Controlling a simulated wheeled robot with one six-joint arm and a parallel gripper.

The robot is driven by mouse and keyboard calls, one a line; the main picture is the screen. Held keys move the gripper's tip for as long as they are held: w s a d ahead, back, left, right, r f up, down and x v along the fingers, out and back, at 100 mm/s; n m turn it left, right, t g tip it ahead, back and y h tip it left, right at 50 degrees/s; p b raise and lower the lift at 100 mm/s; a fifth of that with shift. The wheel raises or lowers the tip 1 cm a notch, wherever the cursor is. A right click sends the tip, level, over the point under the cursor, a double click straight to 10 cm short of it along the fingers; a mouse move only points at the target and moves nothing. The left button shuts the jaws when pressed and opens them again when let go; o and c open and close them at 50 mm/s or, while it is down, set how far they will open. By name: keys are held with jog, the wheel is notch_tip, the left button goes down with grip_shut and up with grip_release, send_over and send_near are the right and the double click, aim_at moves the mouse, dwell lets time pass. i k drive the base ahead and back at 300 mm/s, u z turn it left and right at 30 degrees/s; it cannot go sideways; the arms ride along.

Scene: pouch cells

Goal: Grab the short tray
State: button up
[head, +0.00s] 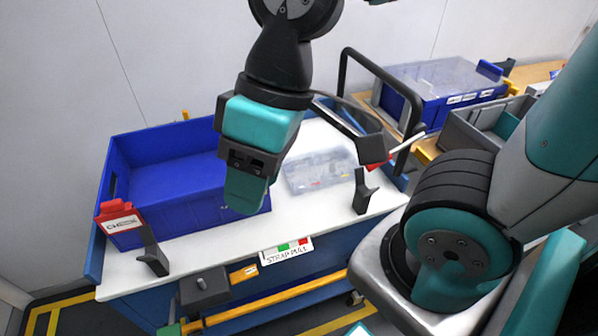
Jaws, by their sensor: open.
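A low clear tray (318,170) lies on the white top of the blue cart, right of the tall blue bin (180,165). It is the shorter of the two containers on the cart; a few small coloured marks show through it. My gripper (246,192) hangs from the top of the picture, in front of the blue bin's right end and left of the clear tray. It hides part of the bin and possibly the tray's left edge. Its jaws are open, seen nearly side-on, and I see nothing held. Whether it touches anything is unclear.
The cart top (215,238) has bare white strips in front. Dark upright clamps stand at its front left (152,250) and front right (364,192). A black handle loop (347,75) rises behind. A clear-lidded blue box (440,85) and a grey crate (460,130) stand farther right.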

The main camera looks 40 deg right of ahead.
aim_at(308, 172)
jog(key=u, duration=1.1)
jog(key=i, duration=0.65)
jog(key=z, duration=2.5)
